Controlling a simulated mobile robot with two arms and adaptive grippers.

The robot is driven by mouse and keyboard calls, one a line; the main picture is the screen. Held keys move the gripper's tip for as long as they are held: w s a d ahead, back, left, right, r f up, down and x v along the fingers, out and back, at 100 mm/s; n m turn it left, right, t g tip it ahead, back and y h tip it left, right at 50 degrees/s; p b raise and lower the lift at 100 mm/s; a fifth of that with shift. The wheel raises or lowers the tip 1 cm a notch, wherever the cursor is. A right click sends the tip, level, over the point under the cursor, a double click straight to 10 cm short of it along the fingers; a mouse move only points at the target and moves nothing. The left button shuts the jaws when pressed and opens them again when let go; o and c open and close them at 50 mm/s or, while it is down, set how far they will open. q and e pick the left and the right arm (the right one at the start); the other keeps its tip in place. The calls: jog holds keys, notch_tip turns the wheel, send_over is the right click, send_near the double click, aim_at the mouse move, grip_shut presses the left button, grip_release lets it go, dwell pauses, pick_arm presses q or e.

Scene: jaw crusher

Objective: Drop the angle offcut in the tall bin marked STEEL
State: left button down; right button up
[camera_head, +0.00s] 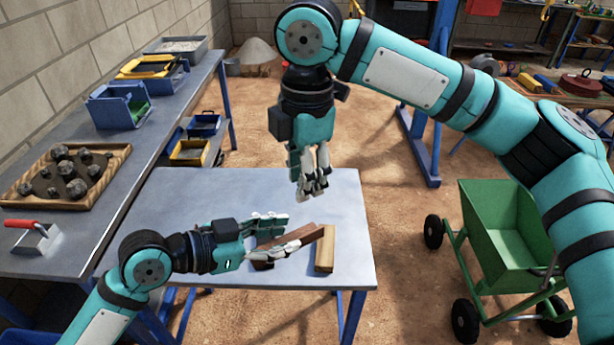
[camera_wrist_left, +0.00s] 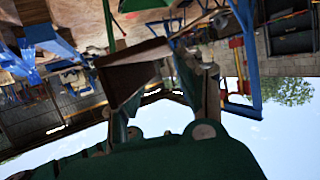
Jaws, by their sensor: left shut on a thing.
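The angle offcut, a rusty brown length of steel (camera_head: 307,234), is over the small grey table in the head view. My left gripper (camera_head: 287,236) is shut on it from the left. In the left wrist view the offcut (camera_wrist_left: 127,82) shows as a brown L-shaped piece between the fingers (camera_wrist_left: 165,75). I cannot tell whether it touches the table. My right gripper (camera_head: 313,187) points down above the far part of the table, apart from the offcut. Its fingers are close together, and I cannot tell whether they are shut. I cannot make out a tall bin marked STEEL.
A yellowish wooden block (camera_head: 325,252) lies on the small table (camera_head: 180,205) beside the offcut. A bench on the left holds a tray of rocks (camera_head: 15,190), a trowel (camera_head: 36,240) and a blue bin (camera_head: 118,108). A green wheeled cart (camera_head: 490,225) stands right.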

aim_at(307, 230)
jog(key=shift+h, duration=0.3)
jog(key=f, duration=0.8)
jog(key=s+f, duration=0.1)
jog(key=f, duration=0.3)
jog(key=shift+d, duration=0.3)
grip_shut()
jog(key=shift+w+r, duration=0.1)
